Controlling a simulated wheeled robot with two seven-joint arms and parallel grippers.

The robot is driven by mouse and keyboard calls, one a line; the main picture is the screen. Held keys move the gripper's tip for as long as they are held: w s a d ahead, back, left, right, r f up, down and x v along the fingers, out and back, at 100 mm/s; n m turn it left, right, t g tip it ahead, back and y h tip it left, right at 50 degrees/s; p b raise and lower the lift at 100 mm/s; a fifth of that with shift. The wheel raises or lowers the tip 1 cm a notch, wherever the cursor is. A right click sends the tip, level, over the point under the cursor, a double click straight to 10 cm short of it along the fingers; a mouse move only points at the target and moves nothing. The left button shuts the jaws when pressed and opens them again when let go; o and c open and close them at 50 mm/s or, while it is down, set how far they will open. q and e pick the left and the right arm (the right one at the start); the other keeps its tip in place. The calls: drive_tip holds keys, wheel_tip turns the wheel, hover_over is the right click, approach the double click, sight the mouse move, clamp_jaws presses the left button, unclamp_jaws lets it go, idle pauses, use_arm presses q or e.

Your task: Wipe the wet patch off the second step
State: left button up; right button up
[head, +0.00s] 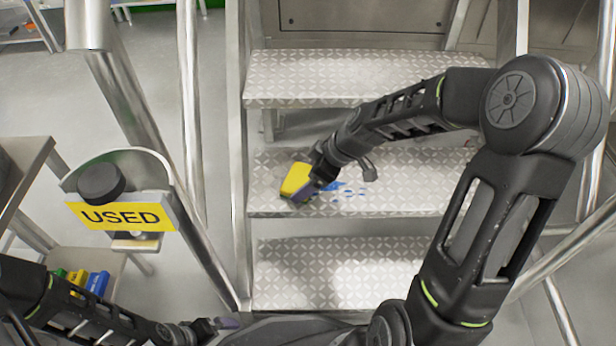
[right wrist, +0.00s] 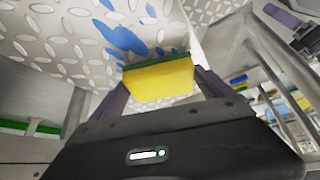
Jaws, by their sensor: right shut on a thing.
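The second step (head: 400,192) is a patterned metal tread in the middle of the stair. The wet patch (head: 345,189) shows as blue smears and drops on it; it also shows in the right wrist view (right wrist: 122,38). My right gripper (head: 306,188) is shut on a yellow sponge (head: 295,181) with a green layer, at the left part of the step. The sponge (right wrist: 158,80) sits between the fingers, right beside the blue marks. I cannot tell whether it touches the tread. My left gripper (head: 218,325) is low in the head view, away from the stair; its jaw opening is unclear.
The bottom step (head: 340,270) and upper step (head: 340,78) lie below and above. A holder with a yellow USED sign (head: 120,216) and a black knob stands left of the stair. Metal rails flank the steps. Coloured blocks (head: 97,282) lie on a low shelf at left.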

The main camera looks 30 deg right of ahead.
drive_tip(key=shift+f, duration=0.2)
drive_tip(key=shift+s+d+f+b, duration=0.1)
drive_tip(key=shift+s+d+b, duration=0.1)
drive_tip(key=shift+d+b, duration=0.35)
drive_tip(key=shift+s+d+b, duration=0.3)
drive_tip(key=shift+d+b, duration=0.1)
drive_tip(key=shift+d, duration=0.15)
drive_tip(key=shift+s+d+r, duration=0.2)
drive_tip(key=shift+d, duration=0.15)
